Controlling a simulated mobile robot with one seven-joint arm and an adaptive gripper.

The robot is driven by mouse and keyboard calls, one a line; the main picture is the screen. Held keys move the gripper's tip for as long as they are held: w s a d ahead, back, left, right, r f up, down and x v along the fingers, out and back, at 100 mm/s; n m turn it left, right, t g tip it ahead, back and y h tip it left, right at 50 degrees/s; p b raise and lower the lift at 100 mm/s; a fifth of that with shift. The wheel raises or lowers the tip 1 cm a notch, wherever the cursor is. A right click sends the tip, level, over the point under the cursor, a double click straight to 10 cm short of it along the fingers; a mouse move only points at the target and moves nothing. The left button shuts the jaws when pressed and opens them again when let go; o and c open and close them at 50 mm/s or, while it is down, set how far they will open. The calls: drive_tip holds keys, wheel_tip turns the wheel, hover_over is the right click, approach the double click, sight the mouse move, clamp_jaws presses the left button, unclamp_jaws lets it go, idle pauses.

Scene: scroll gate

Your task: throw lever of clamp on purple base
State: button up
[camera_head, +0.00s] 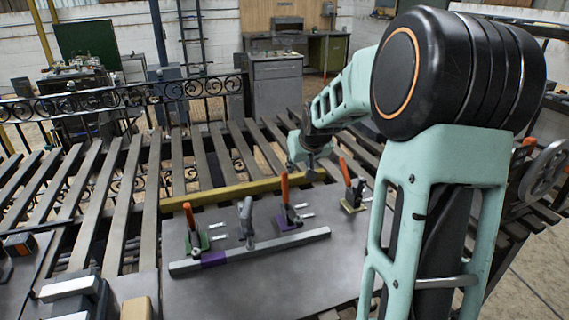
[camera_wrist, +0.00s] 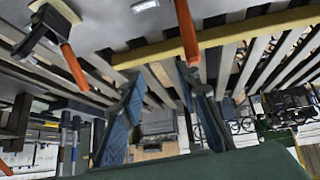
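The clamp on the purple base (camera_head: 287,222) stands on the grey plate, its orange lever (camera_head: 285,187) upright. In the wrist view an orange lever (camera_wrist: 186,30), apparently this one, comes down from the top edge near the right fingertip; its base is out of view. My gripper (camera_head: 311,174) is above and behind the plate, to the right of that lever. In the wrist view my gripper (camera_wrist: 158,72) has its two blue fingers spread, with nothing held between them. Whether a finger touches the lever cannot be told.
A green-base clamp (camera_head: 197,243), a grey-handled clamp (camera_head: 246,217) and a yellow-base clamp (camera_head: 352,205) stand nearby. A grey bar (camera_head: 275,244) with a purple patch crosses the plate (camera_head: 270,285). A yellow beam (camera_head: 235,192) runs behind.

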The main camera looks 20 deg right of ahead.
sight(286, 177)
drive_tip(key=s+a+r+g+y+p, duration=0.1)
drive_tip(key=s+a+r+g+p, duration=0.2)
drive_tip(key=a+r+p, duration=0.15)
drive_tip(key=shift+n, duration=0.4)
drive_tip(key=p+x, duration=0.1)
drive_tip(key=x, duration=1)
drive_tip(key=shift+w, duration=0.15)
clamp_jaws()
